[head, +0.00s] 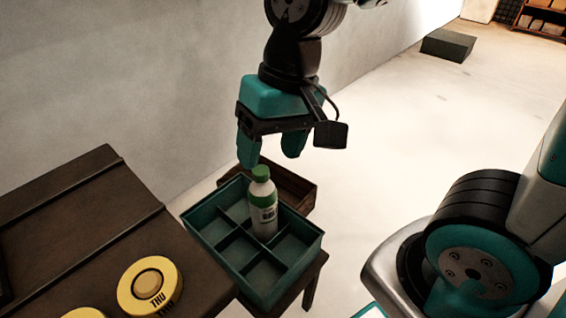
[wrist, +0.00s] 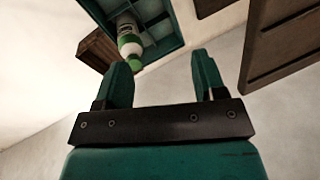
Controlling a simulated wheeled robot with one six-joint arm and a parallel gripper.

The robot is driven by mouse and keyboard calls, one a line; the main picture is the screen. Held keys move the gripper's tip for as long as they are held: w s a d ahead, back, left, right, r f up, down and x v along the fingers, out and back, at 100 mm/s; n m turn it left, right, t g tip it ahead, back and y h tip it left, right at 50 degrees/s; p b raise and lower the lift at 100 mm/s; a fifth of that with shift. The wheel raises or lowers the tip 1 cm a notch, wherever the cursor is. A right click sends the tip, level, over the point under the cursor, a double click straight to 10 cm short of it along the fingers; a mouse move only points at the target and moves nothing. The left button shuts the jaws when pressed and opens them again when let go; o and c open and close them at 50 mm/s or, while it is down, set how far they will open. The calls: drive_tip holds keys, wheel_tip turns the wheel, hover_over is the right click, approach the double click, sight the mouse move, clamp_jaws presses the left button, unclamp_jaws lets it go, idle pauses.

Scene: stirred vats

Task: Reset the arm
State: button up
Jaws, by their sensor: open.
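My gripper (head: 270,150) hangs at the end of my arm, pointing down, with its teal fingers apart and nothing between them. It also shows in the wrist view (wrist: 163,82). A white bottle with a green cap and a label (head: 263,207) stands in a compartment of a teal divided crate (head: 293,283), below the gripper. The bottle (wrist: 128,38) and the crate (wrist: 165,50) also show in the wrist view, beyond the fingertips. The bottle looks apart from the fingers. Its base is hidden inside the crate.
A dark wooden table (head: 85,215) at the left bears a yellow round piece marked THU (head: 150,285). A brown wooden box (head: 290,187) sits behind the crate. A dark block (head: 447,45) lies on the floor farther back. A grey wall (head: 120,80) runs behind; the floor between is clear.

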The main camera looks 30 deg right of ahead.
drive_tip(key=s+a+r+n+y, duration=0.1)
drive_tip(key=s+n, duration=0.5)
drive_tip(key=shift+s+a+r, duration=0.15)
drive_tip(key=shift+s+a, duration=0.05)
drive_tip(key=shift+s, duration=0.05)
drive_tip(key=shift+r, duration=0.1)
wheel_tip(320, 180, up, 23)
drive_tip(key=p, duration=2.3)
